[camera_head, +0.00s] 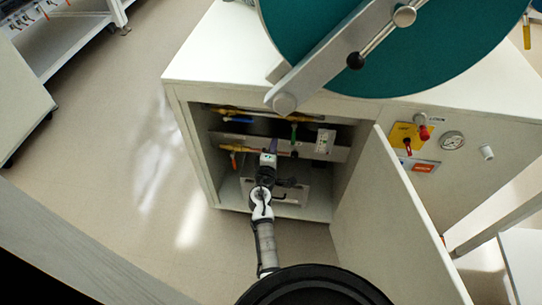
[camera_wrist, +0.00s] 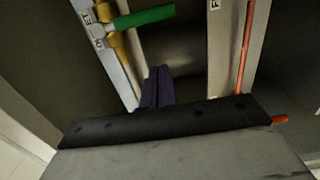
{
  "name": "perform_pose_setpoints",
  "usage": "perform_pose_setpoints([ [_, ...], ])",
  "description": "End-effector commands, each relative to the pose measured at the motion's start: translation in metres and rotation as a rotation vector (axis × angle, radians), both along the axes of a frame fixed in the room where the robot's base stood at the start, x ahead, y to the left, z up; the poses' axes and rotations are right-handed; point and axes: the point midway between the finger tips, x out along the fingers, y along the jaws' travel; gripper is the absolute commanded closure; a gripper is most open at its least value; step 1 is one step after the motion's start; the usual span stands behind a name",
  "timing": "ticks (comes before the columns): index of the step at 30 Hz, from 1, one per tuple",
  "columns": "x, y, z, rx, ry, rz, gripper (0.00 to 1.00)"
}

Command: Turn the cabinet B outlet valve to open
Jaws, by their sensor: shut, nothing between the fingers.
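In the wrist view, a green lever handle (camera_wrist: 145,18) sits on a brass valve (camera_wrist: 108,35) and lies across its pipe. The label beside it is only partly readable, ending in "ET", so I cannot confirm which valve it is. The green handle also shows in the head view (camera_head: 293,133), hanging down in the open cabinet. My gripper (camera_head: 272,147) reaches into the cabinet, left of and slightly below the green handle. Its dark purple fingers (camera_wrist: 156,88) are together and empty, apart from the handle.
A blue handle (camera_head: 238,119) and an orange handle (camera_head: 234,161) are at the cabinet's left inside. A copper pipe (camera_wrist: 244,50) runs at right in the wrist view. The cabinet door (camera_head: 385,215) stands open at right. A large teal disc (camera_head: 440,50) is above; floor at left is clear.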

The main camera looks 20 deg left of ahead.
Motion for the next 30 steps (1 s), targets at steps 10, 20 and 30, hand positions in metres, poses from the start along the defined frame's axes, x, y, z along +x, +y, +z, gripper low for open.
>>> perform_pose_setpoints([
  [10, 0.026, -0.03, 0.001, 0.001, 0.0, -0.001, 1.0],
  [20, 0.028, -0.033, 0.0, 0.001, 0.0, 0.001, 1.0],
  [30, 0.028, -0.029, -0.001, -0.023, -0.006, 0.0, 1.0],
])
